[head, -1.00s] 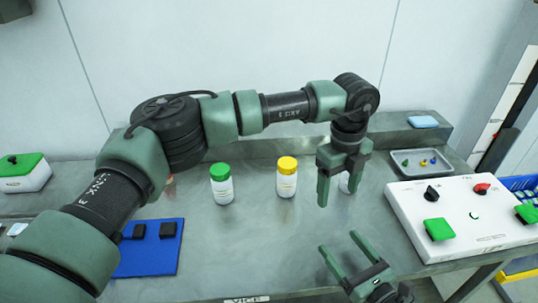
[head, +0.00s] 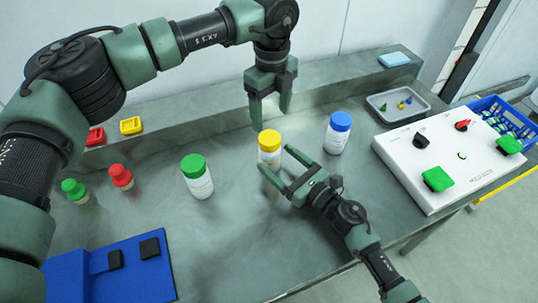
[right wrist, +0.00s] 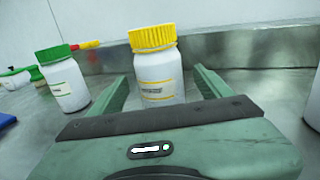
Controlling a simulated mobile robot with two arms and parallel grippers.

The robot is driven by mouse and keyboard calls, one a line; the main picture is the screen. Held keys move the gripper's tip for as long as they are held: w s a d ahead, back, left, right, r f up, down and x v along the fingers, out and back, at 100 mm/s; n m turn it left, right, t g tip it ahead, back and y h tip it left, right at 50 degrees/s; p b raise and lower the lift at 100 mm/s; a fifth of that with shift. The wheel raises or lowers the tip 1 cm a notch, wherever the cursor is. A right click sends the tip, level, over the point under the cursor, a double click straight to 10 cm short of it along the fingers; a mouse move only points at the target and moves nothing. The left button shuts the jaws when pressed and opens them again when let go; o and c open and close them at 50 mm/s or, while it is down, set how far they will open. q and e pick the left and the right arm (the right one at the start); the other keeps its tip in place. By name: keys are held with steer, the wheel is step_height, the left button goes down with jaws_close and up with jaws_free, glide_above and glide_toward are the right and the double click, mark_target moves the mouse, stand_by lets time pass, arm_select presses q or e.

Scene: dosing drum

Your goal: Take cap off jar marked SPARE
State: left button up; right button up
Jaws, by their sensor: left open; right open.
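Three white jars stand upright on the steel bench, capped green (head: 196,176), yellow (head: 269,148) and blue (head: 338,133). Their label writing is too small to read, so I cannot tell which is marked SPARE. My right gripper (head: 276,160) is open and low at the yellow-capped jar. In the right wrist view this jar (right wrist: 160,78) stands between the spread fingertips or just beyond them, with gaps at both sides; the green-capped jar (right wrist: 65,82) is to the left. My left gripper (head: 270,114) is open and empty, pointing down above and behind the yellow-capped jar.
A white control box (head: 440,165) with knobs and green buttons stands at the right. A grey tray (head: 397,103) with small parts lies behind it. A blue mat (head: 135,275) and red and green stoppers (head: 121,177) are at the left.

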mark_target(276, 159)
steer(key=x, duration=0.4)
steer(key=shift+w+a+f, duration=0.1)
steer(key=shift+f, duration=0.05)
jaws_close()
